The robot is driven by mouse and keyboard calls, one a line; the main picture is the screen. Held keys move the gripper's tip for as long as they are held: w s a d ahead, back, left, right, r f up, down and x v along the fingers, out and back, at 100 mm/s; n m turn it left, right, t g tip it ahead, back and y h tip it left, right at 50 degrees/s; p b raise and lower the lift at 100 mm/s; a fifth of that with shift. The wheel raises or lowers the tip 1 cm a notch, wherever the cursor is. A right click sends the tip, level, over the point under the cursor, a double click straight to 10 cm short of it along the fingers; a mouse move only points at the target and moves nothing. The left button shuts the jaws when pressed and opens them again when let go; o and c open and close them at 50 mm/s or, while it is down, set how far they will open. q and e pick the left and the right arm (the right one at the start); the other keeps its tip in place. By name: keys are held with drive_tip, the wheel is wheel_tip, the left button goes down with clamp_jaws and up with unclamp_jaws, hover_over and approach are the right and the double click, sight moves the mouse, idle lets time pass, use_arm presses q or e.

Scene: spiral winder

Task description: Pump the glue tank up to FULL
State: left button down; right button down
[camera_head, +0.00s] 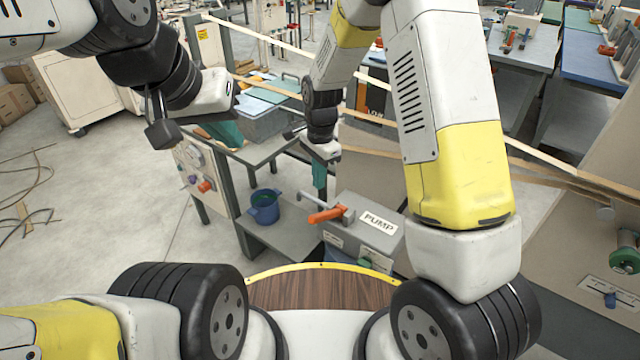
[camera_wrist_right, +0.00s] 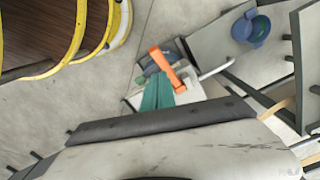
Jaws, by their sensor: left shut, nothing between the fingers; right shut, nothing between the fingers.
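The grey pump box (camera_head: 362,235) with a white PUMP label (camera_head: 380,222) stands low in the middle of the head view. Its orange-handled lever (camera_head: 327,214) sticks out at the upper left of the box. My right gripper (camera_head: 320,184) points down just above the orange handle, its teal fingers shut and empty. In the right wrist view the shut teal fingers (camera_wrist_right: 157,93) appear beside the orange handle (camera_wrist_right: 166,67); I cannot tell whether they touch it. My left gripper (camera_head: 228,132) is shut and empty, off to the left above the bench. I cannot read a FULL mark.
A blue pot (camera_head: 264,206) stands on a low grey shelf (camera_head: 292,236) left of the pump box; it also shows in the right wrist view (camera_wrist_right: 250,28). A panel with knobs (camera_head: 196,180) is at the left. Tan strips cross behind my right arm. Open floor lies left.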

drive_tip(key=r+n, duration=0.1)
drive_tip(key=w+d+n, duration=0.1)
drive_tip(key=w+r+n, duration=0.1)
drive_tip(key=shift+w+d+r+n+t+h, duration=0.2)
drive_tip(key=shift+r+n+t+h, duration=0.1)
drive_tip(key=shift+r+h, duration=0.1)
drive_tip(key=shift+f, duration=0.1)
hover_over(320, 214)
drive_tip(key=w+d, duration=0.1)
drive_tip(key=w, duration=0.1)
drive_tip(key=f, duration=0.9)
drive_tip(key=shift+s+d+f, duration=0.1)
drive_tip(key=shift+s+f, duration=0.1)
drive_tip(key=f, duration=0.2)
drive_tip(key=s+a+f, duration=0.1)
drive_tip(key=shift+s+f, duration=0.1)
drive_tip(key=shift+s+a+f, duration=0.15)
drive_tip(key=shift+s+f, duration=0.05)
drive_tip(key=shift+f, duration=0.2)
